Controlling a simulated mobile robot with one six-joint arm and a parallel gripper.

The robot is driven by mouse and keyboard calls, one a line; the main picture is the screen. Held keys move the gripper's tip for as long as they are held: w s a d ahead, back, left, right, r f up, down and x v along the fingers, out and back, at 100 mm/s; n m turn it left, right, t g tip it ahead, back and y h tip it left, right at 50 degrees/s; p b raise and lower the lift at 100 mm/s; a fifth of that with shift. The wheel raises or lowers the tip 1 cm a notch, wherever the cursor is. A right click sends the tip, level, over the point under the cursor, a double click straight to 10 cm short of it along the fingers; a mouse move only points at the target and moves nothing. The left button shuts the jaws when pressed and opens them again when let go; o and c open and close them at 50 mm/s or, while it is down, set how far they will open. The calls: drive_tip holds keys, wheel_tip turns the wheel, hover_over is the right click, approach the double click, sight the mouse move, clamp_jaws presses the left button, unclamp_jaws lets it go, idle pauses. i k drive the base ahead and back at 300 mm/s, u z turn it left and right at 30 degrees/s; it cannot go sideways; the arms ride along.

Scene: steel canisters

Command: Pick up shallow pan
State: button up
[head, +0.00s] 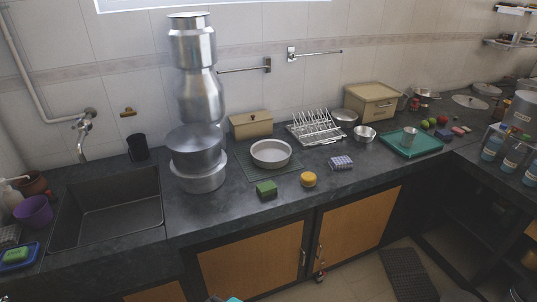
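The shallow pan (271,162) is a round, light grey metal pan with a low wall and an open top. It sits upright on a thin dark mat (247,171) on the counter, near the middle of the head view. Its inside looks empty. I cannot make out my gripper in the head view, so its place relative to the pan does not show.
Stacked steel pots (199,182) stand close left of the pan. A beige box (251,125) is behind it. A green sponge (266,189) and a yellow round item (308,180) lie in front. A dish rack (316,129) stands behind right. The sink (107,215) is far left.

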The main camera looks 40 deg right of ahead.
sight(267, 153)
drive_tip(key=z, duration=0.5)
drive_tip(key=k, duration=0.2)
drive_tip(key=u, duration=3.4)
drive_tip(key=k, duration=0.15)
drive_tip(key=u, duration=0.2)
drive_tip(key=k, duration=1.45)
drive_tip(key=z, duration=0.6)
